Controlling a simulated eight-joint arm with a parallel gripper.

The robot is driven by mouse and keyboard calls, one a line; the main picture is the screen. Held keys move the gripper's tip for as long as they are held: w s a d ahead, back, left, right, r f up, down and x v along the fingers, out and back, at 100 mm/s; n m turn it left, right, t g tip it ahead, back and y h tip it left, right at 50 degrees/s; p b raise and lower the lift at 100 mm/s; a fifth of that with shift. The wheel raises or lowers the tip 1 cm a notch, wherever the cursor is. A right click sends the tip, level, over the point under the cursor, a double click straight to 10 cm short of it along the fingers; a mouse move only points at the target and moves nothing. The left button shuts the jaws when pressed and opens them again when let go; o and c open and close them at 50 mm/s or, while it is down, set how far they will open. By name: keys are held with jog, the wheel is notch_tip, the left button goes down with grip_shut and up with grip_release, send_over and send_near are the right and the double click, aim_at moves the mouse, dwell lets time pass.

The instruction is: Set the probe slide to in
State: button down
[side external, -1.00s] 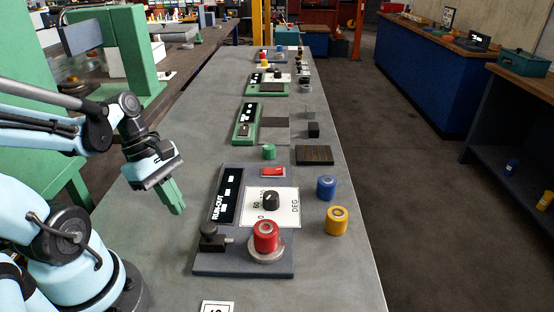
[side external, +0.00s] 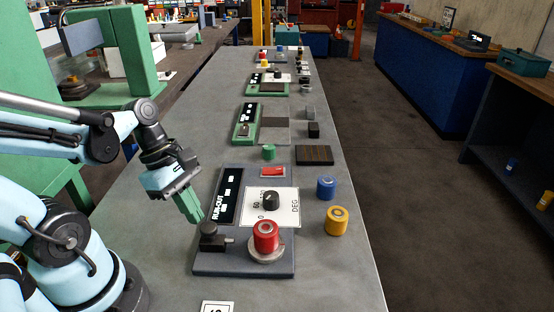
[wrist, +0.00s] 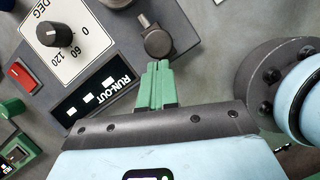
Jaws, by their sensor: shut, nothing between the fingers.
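The probe slide (side external: 209,240) is a dark block with a round knob on top, at the near left corner of the grey RUN-OUT panel (side external: 228,262). A short metal pin sticks out of it to the right, towards a red cylinder on a metal disc, with the tip seeming just short of it. In the wrist view the slide's round knob (wrist: 158,43) lies just beyond my fingertips. My gripper (side external: 199,219) has green fingers, shut and empty, pointing down beside the knob. It also shows in the wrist view (wrist: 158,66). I cannot tell whether the fingers touch the knob.
The red cylinder (side external: 265,235) stands close right of the slide. A dial knob (side external: 271,201) and a red rocker switch (side external: 272,172) are farther back on the panel. Blue (side external: 326,187) and yellow (side external: 337,220) cylinders stand to the right.

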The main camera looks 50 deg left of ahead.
jog(key=shift+w+d, duration=1.4)
jog(key=shift+d, duration=0.05)
jog(key=shift+a, duration=0.1)
jog(key=a, duration=0.2)
jog(key=s+a, duration=0.1)
jog(key=a, duration=0.1)
jog(key=shift+s+r, duration=0.2)
jog(key=v, duration=0.9)
jog(key=w+d+f+m+t+y, duration=0.2)
jog(key=w+m, duration=0.6)
jog(key=m, duration=1.3)
jog(key=d+t+y, duration=0.2)
jog(key=d+t, duration=0.1)
jog(key=shift+d+f+m+t, duration=0.2)
jog(key=shift+d+m+t, duration=0.1)
jog(key=shift+m+t, duration=0.1)
